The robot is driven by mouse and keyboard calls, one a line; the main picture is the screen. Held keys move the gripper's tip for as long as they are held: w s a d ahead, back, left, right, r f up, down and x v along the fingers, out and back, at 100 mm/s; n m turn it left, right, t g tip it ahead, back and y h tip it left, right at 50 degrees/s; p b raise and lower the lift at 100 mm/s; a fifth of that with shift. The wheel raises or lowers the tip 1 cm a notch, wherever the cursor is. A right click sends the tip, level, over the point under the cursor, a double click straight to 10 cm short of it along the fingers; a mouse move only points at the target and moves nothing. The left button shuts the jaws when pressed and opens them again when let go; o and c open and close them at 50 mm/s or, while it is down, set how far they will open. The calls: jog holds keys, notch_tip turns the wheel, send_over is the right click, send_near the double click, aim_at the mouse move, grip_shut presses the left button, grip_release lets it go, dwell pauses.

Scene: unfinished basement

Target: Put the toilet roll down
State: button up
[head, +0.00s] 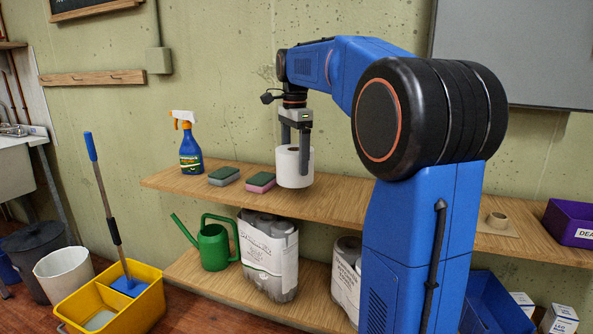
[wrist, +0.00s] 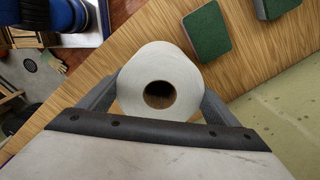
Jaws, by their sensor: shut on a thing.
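The white toilet roll (head: 293,167) is upright at the upper wooden shelf (head: 335,201), just right of two sponges. My gripper (head: 304,158) reaches down from above, with its fingers on either side of the roll. In the wrist view the roll (wrist: 160,82) fills the space between the fingers, its dark core hole facing the camera. My gripper (wrist: 158,100) is shut on it. The roll's lower edge looks at or very close to the shelf surface; I cannot tell whether it touches.
A green-and-pink sponge (head: 260,182), a green-and-grey sponge (head: 224,176) and a blue spray bottle (head: 190,147) stand left of the roll. Bare shelf lies right of the roll.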

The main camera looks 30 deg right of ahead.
jog(key=shift+f, duration=1.8)
jog(key=o, duration=1)
jog(key=shift+f, duration=0.1)
notch_tip(320, 180, up, 12)
jog(key=s+a+f+n+t, duration=0.1)
jog(key=s+a+f+n, duration=0.4)
jog(key=s, duration=0.3)
jog(key=s+a+f+n+t, duration=0.1)
jog(key=s+a+f+n, duration=0.45)
jog(key=s, duration=0.25)
jog(key=s+a+f+n+t, duration=0.1)
jog(key=s+f+n, duration=0.2)
jog(key=f, duration=0.3)
jog(key=s+a+f+n+t, duration=0.1)
jog(key=s+f+n, duration=0.2)
jog(key=s+f, duration=0.3)
jog(key=s+a+f+n, duration=0.2)
jog(key=s+f+n, duration=0.1)
jog(key=s+f, duration=0.2)
jog(key=shift+s+f+t, duration=0.25)
jog(key=shift+f+t, duration=0.15)
jog(key=shift+f, duration=0.45)
